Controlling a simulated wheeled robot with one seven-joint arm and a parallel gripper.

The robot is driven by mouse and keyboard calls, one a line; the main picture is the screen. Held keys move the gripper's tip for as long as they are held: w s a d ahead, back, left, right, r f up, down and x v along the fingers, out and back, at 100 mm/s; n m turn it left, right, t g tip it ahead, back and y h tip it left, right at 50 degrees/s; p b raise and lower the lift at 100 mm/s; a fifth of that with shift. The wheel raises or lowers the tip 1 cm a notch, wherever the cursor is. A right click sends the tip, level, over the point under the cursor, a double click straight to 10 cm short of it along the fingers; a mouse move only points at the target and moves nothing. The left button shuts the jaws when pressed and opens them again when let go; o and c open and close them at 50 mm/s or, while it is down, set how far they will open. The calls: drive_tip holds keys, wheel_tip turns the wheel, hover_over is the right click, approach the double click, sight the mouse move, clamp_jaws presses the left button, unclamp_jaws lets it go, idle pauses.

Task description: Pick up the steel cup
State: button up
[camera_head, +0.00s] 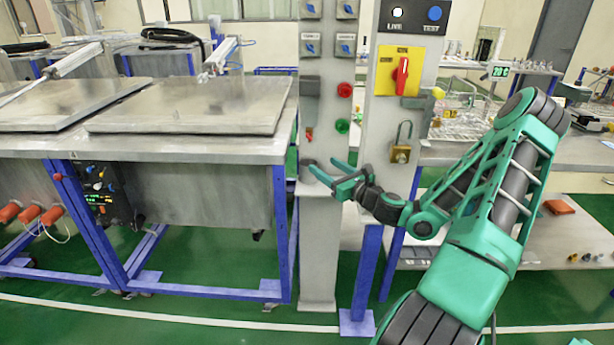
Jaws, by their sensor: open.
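My gripper (327,170) is open, with its two green fingers pointing left in front of the grey control post (318,230). I see nothing between the fingers. I cannot make out a steel cup for sure. A small grey-brown rounded thing (308,163) shows just left of the fingertips, at the post and near the right end of the steel bench; it may be the cup, but it is too small to tell. I cannot tell whether the fingers touch it.
The steel bench (200,146) with two closed flat lids (190,108) stands at left on blue legs. A panel with a red switch (402,76) and a padlock (400,153) rises behind my gripper. Shelves (575,152) stand at right, partly behind my arm. Green floor is open below.

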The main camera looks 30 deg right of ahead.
sight(313, 183)
wheel_tip(313, 183, down, 5)
drive_tip(key=shift+r, duration=0.15)
drive_tip(key=shift+w, duration=0.55)
drive_tip(key=w, duration=0.6)
drive_tip(key=shift+w+a, duration=0.2)
drive_tip(key=shift+a, duration=0.1)
drive_tip(key=c, duration=1)
drive_tip(key=shift+o, duration=0.2)
